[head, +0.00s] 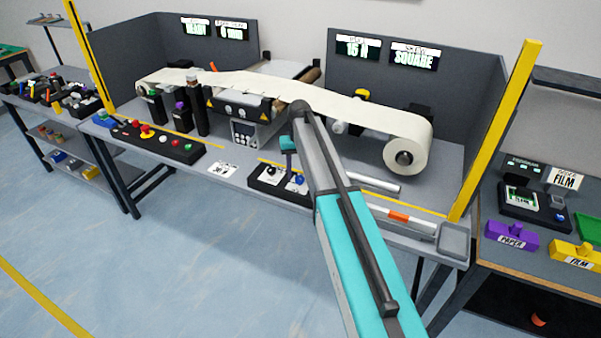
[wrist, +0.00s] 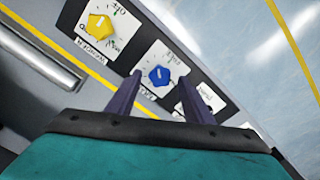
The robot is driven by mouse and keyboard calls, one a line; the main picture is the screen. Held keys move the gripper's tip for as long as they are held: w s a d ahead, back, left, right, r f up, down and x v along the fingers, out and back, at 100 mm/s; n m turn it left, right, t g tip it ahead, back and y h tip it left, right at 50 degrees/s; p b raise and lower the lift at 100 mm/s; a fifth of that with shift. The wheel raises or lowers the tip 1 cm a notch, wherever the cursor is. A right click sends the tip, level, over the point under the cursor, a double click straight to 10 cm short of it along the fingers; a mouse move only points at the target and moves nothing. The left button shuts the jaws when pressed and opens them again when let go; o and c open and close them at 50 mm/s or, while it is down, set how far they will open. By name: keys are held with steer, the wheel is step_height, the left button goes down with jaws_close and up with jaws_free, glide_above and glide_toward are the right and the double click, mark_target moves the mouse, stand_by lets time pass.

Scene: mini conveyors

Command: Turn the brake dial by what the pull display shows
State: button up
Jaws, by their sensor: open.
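The pull display (head: 357,46) on the right back panel reads "15 N"; its small heading is hard to read. A dark control box (head: 262,184) at the table's front edge carries a yellow dial and a blue dial (head: 299,179). In the wrist view the blue dial (wrist: 159,76), likely the brake dial, sits on a white scale plate with a pale pointer mark; its label is too blurred to read surely. My gripper (wrist: 160,82) is open, its two dark fingers on either side of the blue dial in the picture. Contact cannot be told. In the head view my arm partly hides the box.
The yellow dial (wrist: 99,27) is beside the blue one. A paper roll (head: 408,148) stands behind to the right, its web running left. A button box (head: 158,143) and a white card (head: 222,170) lie left. A metal bar (head: 372,184) lies right of my arm.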

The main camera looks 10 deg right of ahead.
steer(key=shift+f, duration=0.65)
steer(key=c, duration=0.9)
steer(key=shift+d, duration=0.35)
steer(key=shift+c, duration=0.7)
steer(key=shift+a, duration=0.25)
